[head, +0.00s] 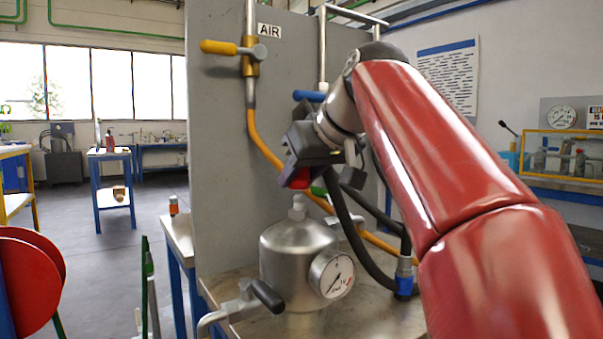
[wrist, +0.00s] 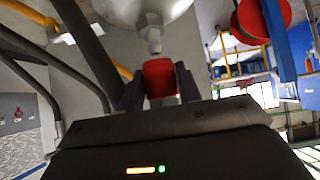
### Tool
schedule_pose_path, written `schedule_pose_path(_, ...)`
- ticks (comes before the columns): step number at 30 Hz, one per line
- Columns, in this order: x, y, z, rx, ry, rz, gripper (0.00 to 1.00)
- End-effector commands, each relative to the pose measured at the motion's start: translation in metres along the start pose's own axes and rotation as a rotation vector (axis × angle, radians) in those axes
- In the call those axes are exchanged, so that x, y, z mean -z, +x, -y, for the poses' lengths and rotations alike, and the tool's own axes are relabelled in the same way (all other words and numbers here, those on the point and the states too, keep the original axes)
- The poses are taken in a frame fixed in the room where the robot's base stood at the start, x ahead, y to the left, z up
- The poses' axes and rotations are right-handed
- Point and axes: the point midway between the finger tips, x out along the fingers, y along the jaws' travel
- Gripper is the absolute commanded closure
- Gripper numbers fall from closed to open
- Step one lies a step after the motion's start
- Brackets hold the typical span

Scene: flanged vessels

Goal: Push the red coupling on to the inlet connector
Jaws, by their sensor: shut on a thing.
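The red coupling (head: 300,178) is held in my gripper (head: 303,174), which points down over the vessel. In the wrist view the coupling (wrist: 160,76) sits between the two dark fingers of my gripper (wrist: 160,86). The pale inlet connector (head: 297,207) stands upright on top of the steel vessel (head: 292,262). In the head view the coupling is just above the connector, with a small gap. In the wrist view the connector (wrist: 153,36) is almost in line with the coupling's mouth. The fingertips are largely hidden in the head view.
A gauge (head: 332,274) and a black-handled valve (head: 266,296) stick out from the vessel. A black hose (head: 357,234) loops right of it to a blue fitting (head: 404,276). The grey panel (head: 222,150) with an orange hose (head: 262,146) stands behind.

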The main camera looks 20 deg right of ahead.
Motion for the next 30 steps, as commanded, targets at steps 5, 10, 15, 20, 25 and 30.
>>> schedule_pose_path(5, 0.001, -0.001, 0.000, 0.000, 0.000, -0.001, 1.00)
schedule_pose_path(10, 0.000, 0.000, 0.000, -0.001, 0.001, -0.001, 1.00)
schedule_pose_path(15, 0.000, 0.000, 0.000, -0.001, 0.000, -0.001, 1.00)
schedule_pose_path(20, -0.003, 0.002, 0.000, 0.000, 0.000, -0.001, 1.00)
schedule_pose_path(25, -0.007, 0.006, 0.000, -0.001, 0.000, -0.001, 1.00)
schedule_pose_path(30, -0.011, 0.009, 0.000, -0.001, 0.000, -0.002, 1.00)
